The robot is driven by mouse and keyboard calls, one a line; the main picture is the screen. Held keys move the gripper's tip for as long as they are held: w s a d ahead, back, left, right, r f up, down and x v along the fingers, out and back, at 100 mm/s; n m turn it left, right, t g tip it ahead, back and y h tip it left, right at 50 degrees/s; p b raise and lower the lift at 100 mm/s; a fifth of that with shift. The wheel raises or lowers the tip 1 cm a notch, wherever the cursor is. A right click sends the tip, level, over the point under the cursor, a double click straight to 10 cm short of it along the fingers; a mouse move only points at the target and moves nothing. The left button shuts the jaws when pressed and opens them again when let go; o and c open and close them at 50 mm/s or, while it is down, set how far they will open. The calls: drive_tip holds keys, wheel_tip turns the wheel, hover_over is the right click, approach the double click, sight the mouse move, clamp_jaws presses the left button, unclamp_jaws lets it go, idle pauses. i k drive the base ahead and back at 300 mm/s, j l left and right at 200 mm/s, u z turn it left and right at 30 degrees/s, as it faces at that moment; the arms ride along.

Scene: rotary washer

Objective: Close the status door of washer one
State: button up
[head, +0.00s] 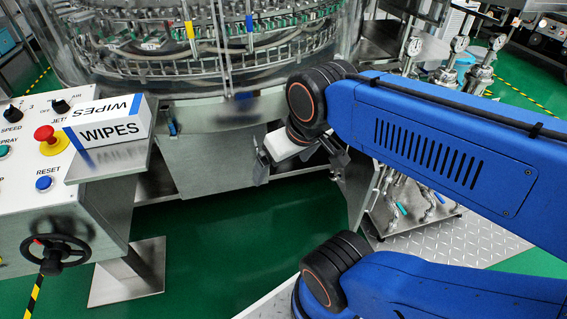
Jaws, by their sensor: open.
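The washer (215,135) is a round metal machine with a clear guard, filling the upper left of the head view. A grey metal panel (357,190) stands out at an angle from the lower right of its body, partly behind my arm. It looks like the status door standing open, but no label on it is readable. My gripper (299,166) is open and seems empty, in front of the washer's lower body and left of that panel. I cannot tell whether its right finger touches the panel. My blue arm hides what lies behind it.
A control box (60,150) with knobs and a red button stands at the left. A WIPES box (108,132) lies on a metal ledge (112,165) beside it. A black handwheel (55,253) sits below. Gauges and valves (480,60) stand at the right. Green floor (225,255) is open below.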

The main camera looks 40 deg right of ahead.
sight(361, 172)
drive_tip(key=k+l, duration=0.1)
drive_tip(key=l, duration=0.4)
drive_tip(key=k+l, duration=0.15)
drive_tip(key=l, duration=0.35)
drive_tip(key=k+l+z, duration=0.1)
drive_tip(key=l, duration=0.4)
drive_tip(key=k+l, duration=0.15)
drive_tip(key=l, duration=0.35)
drive_tip(key=k+l, duration=0.1)
drive_tip(key=l, duration=0.45)
drive_tip(key=k+j, duration=0.15)
drive_tip(key=k, duration=0.2)
drive_tip(key=k+j, duration=0.15)
drive_tip(key=k, duration=0.15)
